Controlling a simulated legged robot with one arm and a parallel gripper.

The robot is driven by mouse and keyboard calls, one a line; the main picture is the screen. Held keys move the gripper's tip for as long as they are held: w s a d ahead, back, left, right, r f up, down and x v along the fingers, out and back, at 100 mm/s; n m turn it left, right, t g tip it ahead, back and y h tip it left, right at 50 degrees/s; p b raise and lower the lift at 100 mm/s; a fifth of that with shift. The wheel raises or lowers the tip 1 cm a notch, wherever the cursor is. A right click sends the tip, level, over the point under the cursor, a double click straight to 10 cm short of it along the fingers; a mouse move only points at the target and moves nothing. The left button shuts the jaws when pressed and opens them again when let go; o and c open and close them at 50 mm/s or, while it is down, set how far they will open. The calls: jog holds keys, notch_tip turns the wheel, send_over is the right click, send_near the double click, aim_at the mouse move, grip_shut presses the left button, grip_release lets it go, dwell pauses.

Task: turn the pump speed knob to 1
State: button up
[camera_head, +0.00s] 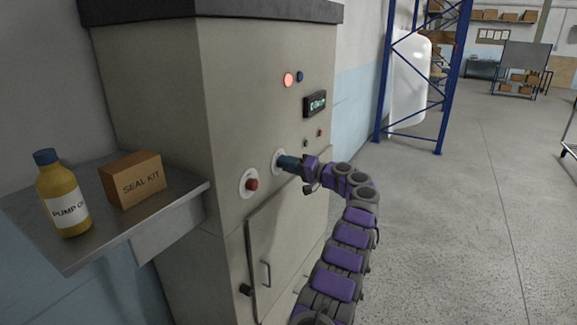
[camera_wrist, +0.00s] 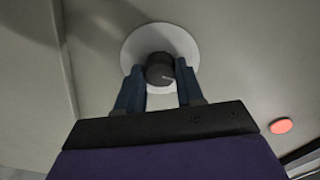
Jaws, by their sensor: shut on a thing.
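The pump speed knob (camera_wrist: 159,69) is a dark round knob with a light pointer line, on a white round plate (camera_wrist: 185,45) in the wrist view. The pointer line points to the right in that view. My gripper (camera_wrist: 160,78) has its two blue fingers on either side of the knob and is shut on it. In the head view, my gripper (camera_head: 284,162) reaches the front of the grey cabinet (camera_head: 225,120) and covers most of the knob; part of the white plate (camera_head: 278,155) shows. No numbers can be read on the plate.
A red button (camera_head: 251,184) sits left of the knob. A lit red lamp (camera_head: 288,79) and a small display (camera_head: 315,104) are above. A side shelf (camera_head: 150,222) holds a pump oil bottle (camera_head: 63,200) and a seal kit box (camera_head: 134,179). A door handle (camera_head: 265,274) is below.

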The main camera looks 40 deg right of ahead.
jog(key=shift+f, duration=0.4)
jog(key=o, duration=0.8)
jog(key=shift+o, duration=1.2)
jog(key=shift+w+d+r, duration=0.1)
jog(key=shift+r, duration=0.1)
jog(key=p+v, duration=0.3)
jog(key=v, duration=1.4)
jog(key=shift+s, duration=0.2)
jog(key=shift+d, duration=0.1)
